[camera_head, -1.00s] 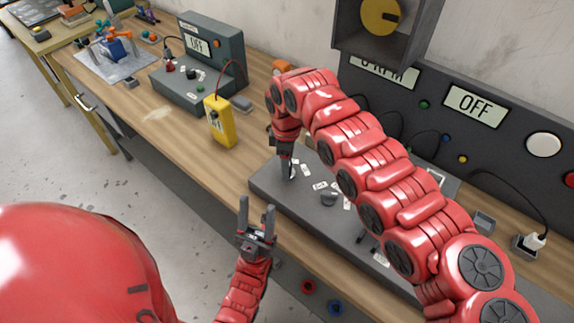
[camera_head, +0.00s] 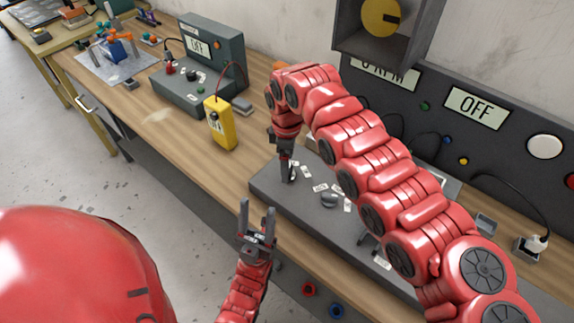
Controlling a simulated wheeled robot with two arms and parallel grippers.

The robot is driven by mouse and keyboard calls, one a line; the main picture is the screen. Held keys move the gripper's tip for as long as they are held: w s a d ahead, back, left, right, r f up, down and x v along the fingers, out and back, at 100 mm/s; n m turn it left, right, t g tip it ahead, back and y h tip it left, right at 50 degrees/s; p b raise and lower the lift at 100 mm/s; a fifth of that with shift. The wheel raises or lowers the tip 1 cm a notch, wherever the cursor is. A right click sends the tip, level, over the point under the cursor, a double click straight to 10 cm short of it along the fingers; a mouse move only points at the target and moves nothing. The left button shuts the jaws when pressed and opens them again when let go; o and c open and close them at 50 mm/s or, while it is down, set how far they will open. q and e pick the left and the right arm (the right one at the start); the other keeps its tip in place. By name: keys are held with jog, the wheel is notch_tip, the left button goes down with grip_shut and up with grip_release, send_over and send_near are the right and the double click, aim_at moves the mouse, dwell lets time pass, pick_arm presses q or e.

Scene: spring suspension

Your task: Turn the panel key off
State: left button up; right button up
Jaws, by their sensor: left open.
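The dark grey control panel (camera_head: 266,183) lies on the bench with several small white labels on it. A dark knob (camera_head: 329,200) stands on it. My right gripper (camera_head: 289,178) points down at the panel's far left part, left of the knob. Its fingertips are at or just above the surface, by a small round fitting. The gripper is seen side-on, so its hold is unclear. I cannot make out the key; it may be hidden by the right gripper or arm. My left gripper (camera_head: 257,208) is open and empty, in front of the panel's near edge.
A yellow meter (camera_head: 221,124) stands left of the panel, with a grey instrument box (camera_head: 215,55) behind it. The upright back panel carries a display (camera_head: 476,107) reading OFF. A white plug (camera_head: 536,243) sits at the right.

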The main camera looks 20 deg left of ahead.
notch_tip(320, 180, up, 16)
dwell(0.6)
